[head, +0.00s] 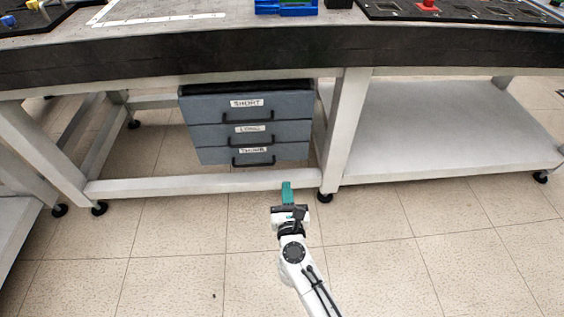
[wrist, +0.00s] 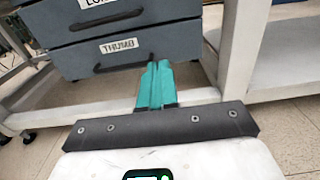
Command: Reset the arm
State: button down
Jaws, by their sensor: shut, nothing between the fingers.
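My gripper (head: 287,190) has teal fingers and is shut and empty. In the head view it is in front of the workbench's lower rail, at the end of my white arm, which extends up from the bottom of the picture. In the wrist view the teal fingers (wrist: 156,88) are together and point toward the drawer unit. No object is between them.
A grey drawer unit (head: 205,135) with drawers labelled SHORT, LONG and THUMB hangs under the workbench (head: 200,50); all drawers look shut. A white lower shelf (head: 440,130) is on the right. A blue item (head: 287,6) and black trays (head: 465,12) are on top. Open tiled floor (head: 170,270) surrounds my arm.

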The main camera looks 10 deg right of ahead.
jog(key=s+d+m+g, duration=0.6)
jog(key=s+d+m, duration=0.1)
jog(key=s+m, duration=0.55)
jog(key=s+d+m+g, duration=0.5)
jog(key=s+d+m, duration=0.2)
jog(key=s+m, duration=0.55)
jog(key=s+d+m+g, duration=0.65)
jog(key=s+m, duration=0.45)
jog(key=s, duration=0.2)
notch_tip(320, 180, up, 31)
jog(key=w+p, duration=0.1)
jog(key=p, duration=3.1)
